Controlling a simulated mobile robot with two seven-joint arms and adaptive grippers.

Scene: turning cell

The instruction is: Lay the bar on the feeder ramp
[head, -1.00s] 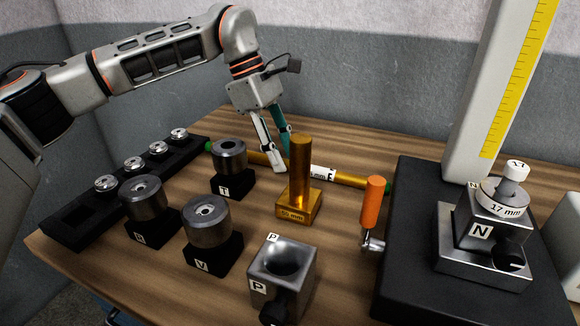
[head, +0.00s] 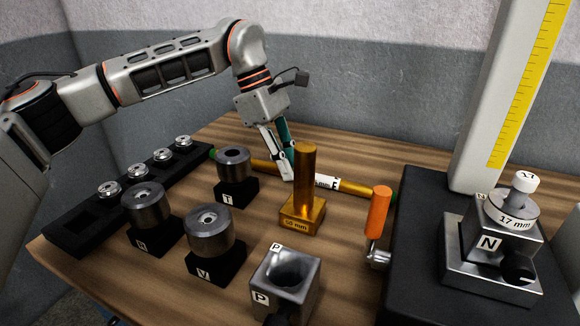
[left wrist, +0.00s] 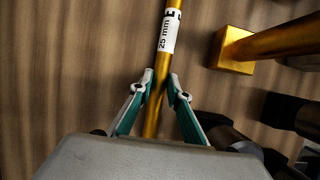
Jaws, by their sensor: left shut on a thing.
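The bar (head: 355,187) is a long gold rod with green ends and a white label. It runs across the back of the table behind the gold stand. It also shows upright in the left wrist view (left wrist: 153,112), with "25 mm" on its label. My left gripper (head: 286,172) is shut on the bar, just left of the label; its fingers sit either side of it in the wrist view (left wrist: 160,84). Whether the bar touches the table I cannot tell. I cannot make out a feeder ramp. My right gripper is not in view.
A gold stand marked 50 mm (head: 303,210) stands close in front of the bar. Blocks T (head: 237,190), V (head: 214,255) and P (head: 287,285) are nearer. A black rack (head: 80,235) lies left. An orange handle (head: 379,212) and dark base (head: 415,255) are right.

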